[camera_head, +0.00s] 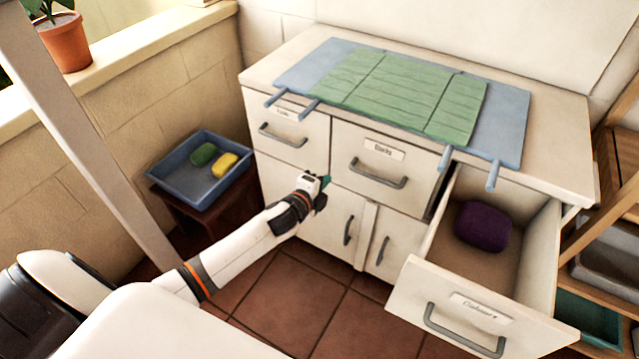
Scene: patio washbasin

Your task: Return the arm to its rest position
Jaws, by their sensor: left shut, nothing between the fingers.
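My left arm comes in from the lower left, and its gripper (324,182) is in front of the white cabinet (290,165), below the middle drawer. The gripper is shut and holds nothing that I can see; its fingers are small at this angle. I cannot tell whether its tip touches the cabinet front. My right gripper does not show.
The right drawer (474,312) stands open with a purple object (482,226) inside. The left and middle drawers are shut. A blue tray (165,178) with green and yellow pieces sits on a low stool. A green mat (455,110) lies on the cabinet top. Shelves stand right.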

